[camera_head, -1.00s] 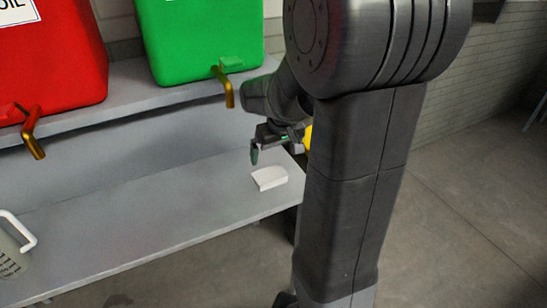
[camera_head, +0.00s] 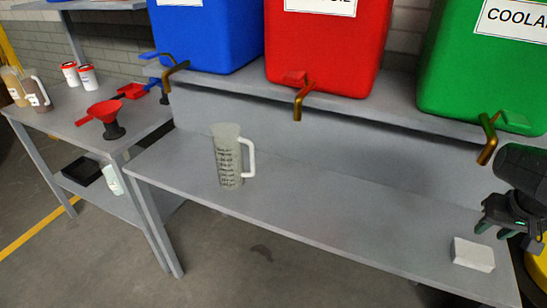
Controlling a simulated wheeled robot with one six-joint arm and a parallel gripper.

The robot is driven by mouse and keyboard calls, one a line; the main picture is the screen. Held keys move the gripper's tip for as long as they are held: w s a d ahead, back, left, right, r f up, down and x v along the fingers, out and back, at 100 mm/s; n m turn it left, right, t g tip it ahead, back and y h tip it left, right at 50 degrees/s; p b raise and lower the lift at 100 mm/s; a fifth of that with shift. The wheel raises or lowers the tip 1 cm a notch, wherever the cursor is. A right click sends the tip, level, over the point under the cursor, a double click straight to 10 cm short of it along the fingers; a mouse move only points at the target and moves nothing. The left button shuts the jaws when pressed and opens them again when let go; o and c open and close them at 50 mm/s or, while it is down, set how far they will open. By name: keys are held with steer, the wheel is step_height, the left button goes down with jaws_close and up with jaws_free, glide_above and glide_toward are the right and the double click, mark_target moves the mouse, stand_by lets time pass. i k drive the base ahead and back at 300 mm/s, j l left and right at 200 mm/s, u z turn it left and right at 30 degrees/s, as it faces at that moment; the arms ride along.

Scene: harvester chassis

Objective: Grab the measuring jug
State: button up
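A translucent grey measuring jug (camera_head: 229,160) with dark markings and a white handle on its right side stands upright on the grey bench (camera_head: 330,215). It is near the middle of the picture, below and left of the red tank. My gripper (camera_head: 492,231) is at the right edge, above the right end of the bench and far from the jug. Its dark fingers with green pads point down and left. The fingers are small and partly turned away, so their gap is unclear. Nothing shows in them.
A white block (camera_head: 473,254) lies under my gripper. Blue (camera_head: 207,30), red (camera_head: 325,50) and green (camera_head: 480,75) tanks with brass taps stand on the shelf behind. The left table (camera_head: 60,125) holds a red funnel (camera_head: 104,111), cans and brown jugs. The bench between jug and block is clear.

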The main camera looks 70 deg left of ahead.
mark_target(227, 139)
steer(key=u, duration=3.15)
